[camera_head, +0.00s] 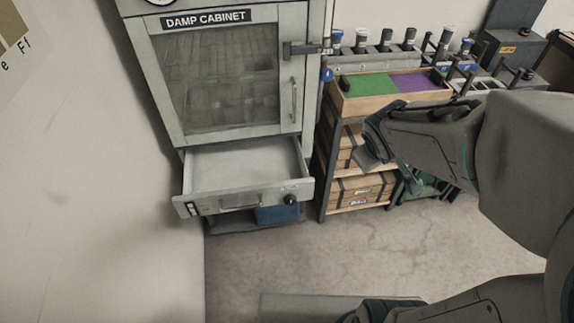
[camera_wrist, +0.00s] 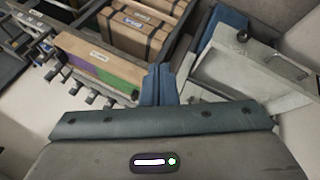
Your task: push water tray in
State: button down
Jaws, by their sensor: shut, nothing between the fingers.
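The water tray (camera_head: 240,160) is a pale, shallow drawer below the door of the damp cabinet (camera_head: 292,75). It stands pulled out, with its inside showing. Its front panel (camera_head: 188,208) has a bar handle (camera_head: 240,205) and a dark round knob (camera_head: 290,199). In the wrist view the tray (camera_wrist: 225,68) is at the upper right, with the knob (camera_wrist: 242,35) near its front. My gripper (camera_head: 367,160) is right of the tray, apart from it, in front of the shelf. In the wrist view its fingers (camera_wrist: 158,80) are together and empty.
A shelf rack right of the cabinet holds wooden boxes (camera_head: 362,190) and a green and purple bin (camera_head: 388,84) on top. A blue object (camera_head: 278,214) sits below the tray. The floor (camera_head: 300,260) in front of the tray is clear. A wall (camera_head: 80,180) is at left.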

jog(key=w+a+f+n+y+b, duration=0.1)
jog(key=w+a+f+n+b, duration=0.15)
jog(key=f, duration=0.25)
jog(key=w+a+f+n+y+b, duration=0.1)
jog(key=w+f+n, duration=0.15)
jog(key=f, duration=0.35)
jog(key=n+g+y+b, duration=0.2)
jog(key=n+y+b, duration=0.4)
jog(key=n, duration=0.2)
send_near(287, 198)
jog(key=s+r, duration=0.2)
jog(key=s, duration=0.3)
jog(key=w+a+f+b, duration=0.1)
jog(key=w+f, duration=0.1)
jog(key=w+a+f+b, duration=0.1)
jog(key=w+a+f, duration=0.1)
jog(key=w+a+f+b, duration=0.1)
jog(key=w+f, duration=0.1)
jog(key=shift+w+a+f, duration=0.25)
jog(key=shift+a+f, duration=0.05)
jog(key=shift+a, duration=0.05)
jog(key=shift+w+a+f, duration=0.1)
jog(key=shift+w+a, duration=0.05)
jog(key=shift+w, duration=0.5)
jog(key=shift+w, duration=0.1)
